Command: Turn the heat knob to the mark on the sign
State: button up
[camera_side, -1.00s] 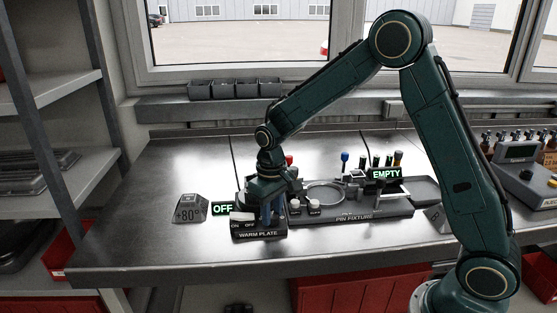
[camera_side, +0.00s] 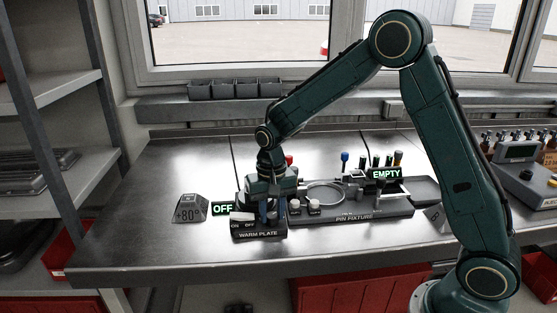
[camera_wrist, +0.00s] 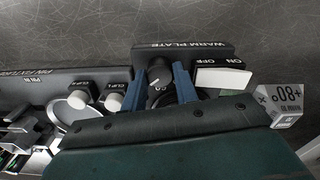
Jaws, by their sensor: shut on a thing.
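The heat knob (camera_wrist: 158,74) is a dark round dial with a pale pointer line, on the front panel of the warm plate (camera_side: 258,235). My gripper (camera_wrist: 160,78) is shut on it, one blue finger on each side. In the side view my gripper (camera_side: 267,214) reaches down over the panel and mostly hides the knob. The sign (camera_side: 188,208) reads +80° and stands left of the warm plate; it also shows at the right of the wrist view (camera_wrist: 284,103). A green display (camera_side: 222,208) reads OFF.
A white ON/OFF switch (camera_wrist: 222,77) sits close beside the knob. The pin fixture (camera_side: 355,217) with two clip knobs (camera_side: 314,207) is just to the right. Its display (camera_side: 385,174) reads EMPTY. The bench left of the sign is clear.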

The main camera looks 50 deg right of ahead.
aim_at(272, 215)
jog(key=o, duration=1)
jog(key=shift+r, duration=0.1)
notch_tip(272, 215, up, 14)
jog(key=shift+f, duration=0.15)
dwell(0.5)
jog(key=s+r+n+t, duration=0.2)
jog(key=s+r, duration=0.1)
jog(key=s, duration=0.4)
jog(key=s+r+n+t, duration=0.1)
jog(key=s+r, duration=0.3)
jog(key=s, duration=0.3)
jog(key=s+n+t, duration=0.1)
jog(key=s, duration=0.3)
jog(key=s+f+n, duration=0.1)
jog(key=s, duration=0.3)
jog(key=s+f+n+t, duration=0.1)
jog(key=s, duration=0.3)
jog(key=shift+d+f+n+t, duration=0.2)
jog(key=shift+d+n+t, duration=0.1)
